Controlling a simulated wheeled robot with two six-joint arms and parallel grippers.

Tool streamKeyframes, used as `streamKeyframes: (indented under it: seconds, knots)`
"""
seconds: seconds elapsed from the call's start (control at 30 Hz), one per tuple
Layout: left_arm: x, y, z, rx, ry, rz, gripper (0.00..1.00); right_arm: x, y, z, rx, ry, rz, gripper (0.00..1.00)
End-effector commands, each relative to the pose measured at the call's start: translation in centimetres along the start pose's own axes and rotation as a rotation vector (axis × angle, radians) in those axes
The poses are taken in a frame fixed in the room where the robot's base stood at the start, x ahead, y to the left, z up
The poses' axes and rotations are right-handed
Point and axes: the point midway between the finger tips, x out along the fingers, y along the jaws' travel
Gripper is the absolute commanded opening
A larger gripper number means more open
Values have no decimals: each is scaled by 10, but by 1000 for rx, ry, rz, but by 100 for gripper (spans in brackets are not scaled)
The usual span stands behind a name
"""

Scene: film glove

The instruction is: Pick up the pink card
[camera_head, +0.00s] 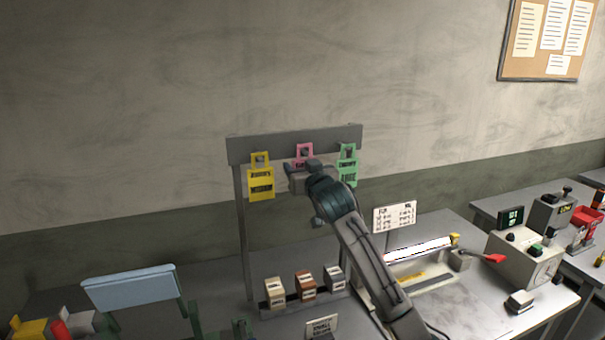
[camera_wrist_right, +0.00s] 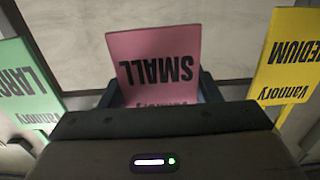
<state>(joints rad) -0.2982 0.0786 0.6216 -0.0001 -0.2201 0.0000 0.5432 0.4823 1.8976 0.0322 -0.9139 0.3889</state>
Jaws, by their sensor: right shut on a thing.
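The pink card (camera_head: 304,148) hangs by its cut-out top at the middle of the grey rail, between a yellow and a green card. Its lower part is hidden behind my right gripper (camera_head: 300,178) in the head view. In the right wrist view the pink card (camera_wrist_right: 155,60) reads "SMALL" upside down. My right gripper (camera_wrist_right: 158,92) has a dark finger on each side of it and is shut on it. The card's top is still at the rail; I cannot tell whether it is clear of its peg. My left gripper is not in view.
The yellow card (camera_head: 261,184) and green card (camera_head: 347,172) hang close on either side. The grey rail (camera_head: 330,137) stands above a bench with several small boxes (camera_head: 305,283). A sign (camera_head: 394,216) and a machine with a red-handled lever (camera_head: 495,258) are to the right.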

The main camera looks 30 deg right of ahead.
Motion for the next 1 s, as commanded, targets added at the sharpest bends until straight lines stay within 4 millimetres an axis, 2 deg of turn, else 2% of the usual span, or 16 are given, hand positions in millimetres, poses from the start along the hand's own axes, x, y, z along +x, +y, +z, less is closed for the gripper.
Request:
streamKeyframes:
  seconds: [0.07,0.27,0.5,0.7,0.83,1.0]
  knots:
    - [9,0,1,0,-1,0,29,0,0,-5,1,4,-1,36]
    - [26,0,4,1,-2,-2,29,-38,0,-2,-4,4,-1,36]
    - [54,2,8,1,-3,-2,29,-104,0,-2,-7,6,-1,36]
    - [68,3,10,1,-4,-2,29,-151,0,-3,-6,4,-1,36]
    - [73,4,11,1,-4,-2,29,-169,0,-5,-3,2,-1,36]
    - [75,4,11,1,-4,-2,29,-179,0,-6,-2,0,0,36]
